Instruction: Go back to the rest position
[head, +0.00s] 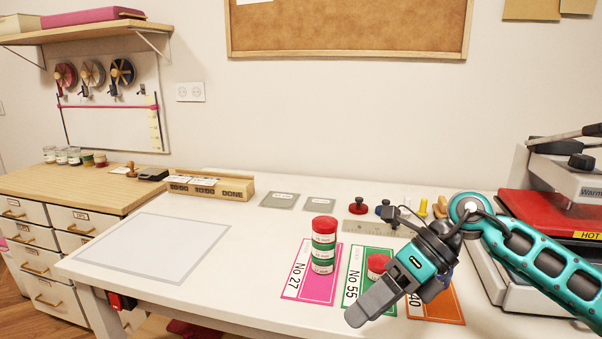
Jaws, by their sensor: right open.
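My right gripper (375,302) shows at the right of the head view, its arm coming in from the right edge. It hangs above the white table, in front of the green No 55 card and partly over the orange card. It is open, and nothing shows held in it. A stack of red and green spools (323,245) stands on the pink No 27 card (298,285). A red spool (377,264) sits on the green No 55 card (351,284), partly hidden by my gripper. The orange card (446,308) is partly covered by my arm. My left gripper is not in view.
A heat press (570,205) stands at the right end of the white table (230,305). A grey-edged white mat (150,245) lies clear at the left. A wooden holder (208,188), grey plates and stamps line the back. A drawer cabinet (75,190) stands further left.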

